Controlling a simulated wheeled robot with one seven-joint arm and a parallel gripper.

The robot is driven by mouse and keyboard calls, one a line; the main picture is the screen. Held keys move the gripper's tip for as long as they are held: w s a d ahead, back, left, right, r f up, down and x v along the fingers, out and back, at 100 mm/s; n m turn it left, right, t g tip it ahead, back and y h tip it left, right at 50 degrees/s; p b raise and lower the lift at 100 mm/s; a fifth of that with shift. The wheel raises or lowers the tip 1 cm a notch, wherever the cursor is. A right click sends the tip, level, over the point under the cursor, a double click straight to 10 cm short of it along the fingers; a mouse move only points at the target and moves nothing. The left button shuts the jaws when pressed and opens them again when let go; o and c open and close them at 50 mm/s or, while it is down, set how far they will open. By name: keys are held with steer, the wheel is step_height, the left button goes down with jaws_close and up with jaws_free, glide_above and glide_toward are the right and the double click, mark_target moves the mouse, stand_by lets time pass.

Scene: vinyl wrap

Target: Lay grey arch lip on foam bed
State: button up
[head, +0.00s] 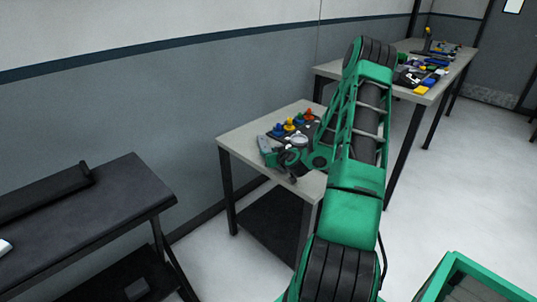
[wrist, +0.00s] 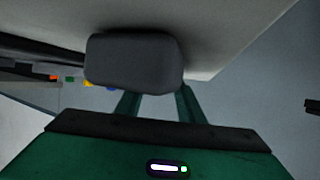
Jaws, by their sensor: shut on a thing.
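The grey arch lip (wrist: 134,63) shows in the wrist view as a dark grey, rounded block. My gripper (wrist: 158,90) is shut on it; the block hides most of the fingertips. In the head view my green arm reaches over the middle table, and its wrist end is low over the table's front part. I cannot make out the lip clearly there. On the dark bench at left lies a long black slab (head: 42,192) with a raised end; it may be the foam bed, but I cannot tell for sure.
The pale middle table (head: 237,140) holds blue, yellow, green and orange pieces (head: 290,124) along its back. A longer table (head: 330,70) with many small items stands behind, at right. The dark bench (head: 125,185) is mostly bare at its right end.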

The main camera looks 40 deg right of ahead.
steer(key=o, duration=0.9)
steer(key=shift+o, duration=1.4)
steer(key=shift+r, duration=0.1)
